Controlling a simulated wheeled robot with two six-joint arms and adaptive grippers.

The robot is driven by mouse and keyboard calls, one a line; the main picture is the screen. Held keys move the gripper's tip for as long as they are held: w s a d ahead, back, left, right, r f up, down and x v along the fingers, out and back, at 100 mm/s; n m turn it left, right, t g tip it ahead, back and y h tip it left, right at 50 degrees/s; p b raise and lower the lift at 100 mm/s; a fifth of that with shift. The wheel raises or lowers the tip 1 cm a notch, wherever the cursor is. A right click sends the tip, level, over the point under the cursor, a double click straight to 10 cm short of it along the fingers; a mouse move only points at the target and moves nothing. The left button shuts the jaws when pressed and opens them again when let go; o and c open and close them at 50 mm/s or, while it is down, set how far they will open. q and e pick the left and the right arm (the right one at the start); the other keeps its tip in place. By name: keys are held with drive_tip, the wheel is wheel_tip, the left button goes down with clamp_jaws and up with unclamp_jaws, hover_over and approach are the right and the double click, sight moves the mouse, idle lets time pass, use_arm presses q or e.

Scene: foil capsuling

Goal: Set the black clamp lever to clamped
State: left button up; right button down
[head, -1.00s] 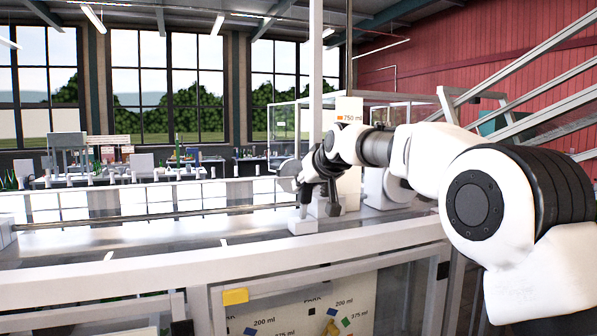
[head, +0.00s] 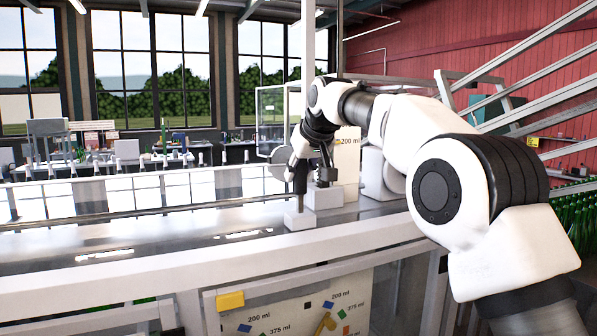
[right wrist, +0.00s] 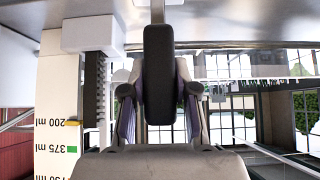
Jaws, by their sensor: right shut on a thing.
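The black clamp lever (right wrist: 158,75) runs lengthwise between the two fingers of my right gripper (right wrist: 159,105) in the right wrist view. The fingers flank it on both sides and my right gripper is shut on it. In the head view my right gripper (head: 301,150) reaches down over a dark upright part (head: 300,178) on a small white block (head: 300,218) at the machine's edge. My wrist and fingers hide much of the lever there, so its exact angle is hard to tell. My left gripper is not in view.
A dark ribbed post (right wrist: 93,90) on a white block (right wrist: 90,33) stands close beside my right gripper. A pale scale board (head: 347,165) with volume marks stands just behind. The shiny machine top (head: 140,228) to the left is clear. A framed front panel (head: 300,310) is below.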

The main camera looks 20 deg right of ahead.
drive_tip(key=c, duration=1)
unclamp_jaws()
drive_tip(key=shift+o, duration=0.6)
drive_tip(key=shift+w+f, duration=0.1)
drive_tip(key=shift+w, duration=0.1)
drive_tip(key=shift+s, duration=0.1)
drive_tip(key=v, duration=1.1)
drive_tip(key=shift+s+r, duration=0.15)
drive_tip(key=shift+r, duration=0.2)
